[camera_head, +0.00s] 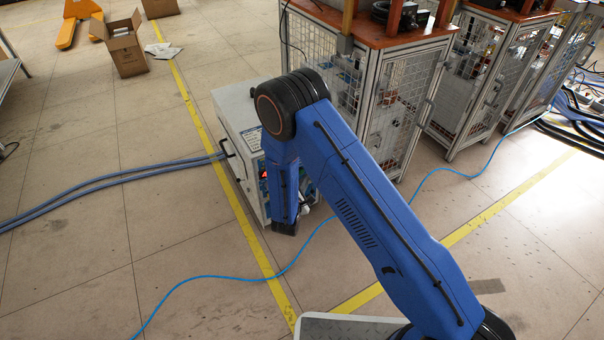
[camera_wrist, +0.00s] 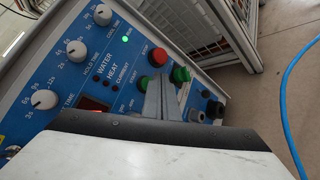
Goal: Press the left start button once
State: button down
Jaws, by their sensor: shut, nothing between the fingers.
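The heater's blue control panel (camera_wrist: 75,70) fills the left and middle of the wrist view. A green button (camera_wrist: 142,83) sits beside the START lettering, partly covered by my gripper. A second green button (camera_wrist: 180,74) is to its right. A red button (camera_wrist: 158,57) is above and between them. My gripper (camera_wrist: 161,82) is shut and empty, its grey fingers reaching over the panel between the two green buttons. Whether the tips touch either button cannot be told. In the head view the heater (camera_head: 238,108) stands on the floor, its front mostly hidden by my arm.
White knobs (camera_wrist: 44,99) line the panel's left, and a green lamp (camera_wrist: 126,39) is lit. Grey connectors (camera_wrist: 197,116) stand out right of the fingers. Caged benches (camera_head: 405,95) are close to the heater's right. Blue hoses (camera_head: 110,178) leave its left; a thin blue cable (camera_head: 225,278) crosses the floor.

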jog(key=shift+s+d, duration=0.7)
jog(key=shift+s, duration=0.35)
jog(key=shift+s+d, duration=0.7)
jog(key=shift+s, duration=0.3)
